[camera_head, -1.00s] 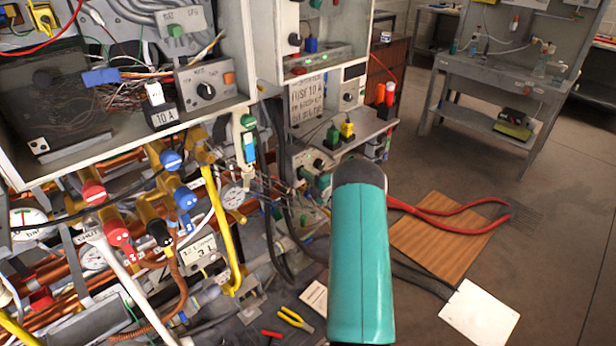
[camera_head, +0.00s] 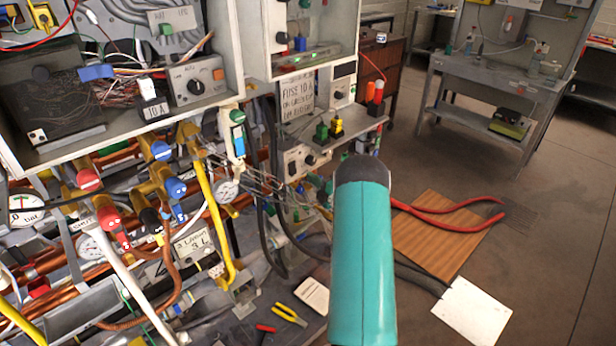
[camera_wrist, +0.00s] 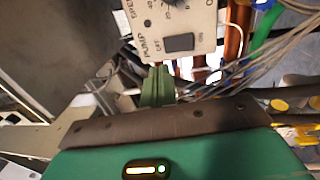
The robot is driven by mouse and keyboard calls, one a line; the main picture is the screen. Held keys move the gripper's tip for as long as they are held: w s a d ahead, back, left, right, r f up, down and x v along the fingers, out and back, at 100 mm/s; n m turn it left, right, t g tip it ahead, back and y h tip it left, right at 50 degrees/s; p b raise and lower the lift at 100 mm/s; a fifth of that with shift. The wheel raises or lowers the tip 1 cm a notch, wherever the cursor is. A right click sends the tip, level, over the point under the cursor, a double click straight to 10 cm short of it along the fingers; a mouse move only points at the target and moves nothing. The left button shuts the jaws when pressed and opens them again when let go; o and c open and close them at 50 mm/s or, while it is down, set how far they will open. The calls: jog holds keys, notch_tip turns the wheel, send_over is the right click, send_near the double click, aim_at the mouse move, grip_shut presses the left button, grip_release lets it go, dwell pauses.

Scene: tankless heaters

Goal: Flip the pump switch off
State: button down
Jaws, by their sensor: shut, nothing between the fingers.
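The pump switch (camera_wrist: 180,42) is a black rocker on a pale panel (camera_wrist: 203,12), lettered PUMP with OFF and ON beside the rocker, in the wrist view. Which side of the rocker is pressed in cannot be told. My gripper (camera_wrist: 158,70) has green fingers that are shut and empty. Their tips are just below the panel's lower edge, slightly left of the rocker; whether they touch the panel is unclear. In the head view my teal arm link hides the gripper, and the switch cannot be made out.
A dial with numbers (camera_wrist: 172,3) sits above the switch. Loose pale wires (camera_wrist: 270,60) and copper pipes (camera_wrist: 234,40) are to the right. In the head view, pipes and valves fill the left, a wooden board (camera_head: 430,235) lies on the floor, and open floor is at right.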

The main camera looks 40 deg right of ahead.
jog(key=s, duration=0.6)
jog(key=shift+d+r, duration=0.1)
jog(key=shift+r, duration=0.25)
jog(key=shift+w, duration=0.1)
